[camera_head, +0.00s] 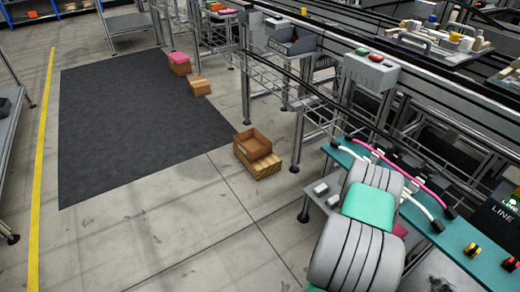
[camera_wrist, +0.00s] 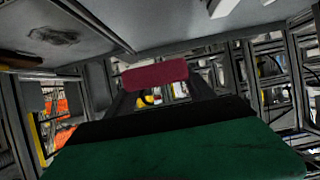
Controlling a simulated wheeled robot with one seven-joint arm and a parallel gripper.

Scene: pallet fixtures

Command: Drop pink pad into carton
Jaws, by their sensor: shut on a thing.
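A dark pink pad (camera_wrist: 155,74) is held across the tips of my gripper (camera_wrist: 158,84) in the wrist view, with the fingers shut on it. In the head view a small piece of dark pink (camera_head: 400,230) shows beside my arm at the lower right. It looks like the same pad, and my arm hides most of it and the gripper. The wrist view does not clearly show the carton.
A teal bench (camera_head: 454,238) with pink and white cables runs along the right, close to my arm. Conveyor frames stand behind it. Another brown box (camera_head: 199,86) and a pink-topped box (camera_head: 179,66) stand farther back by the dark mat (camera_head: 130,120).

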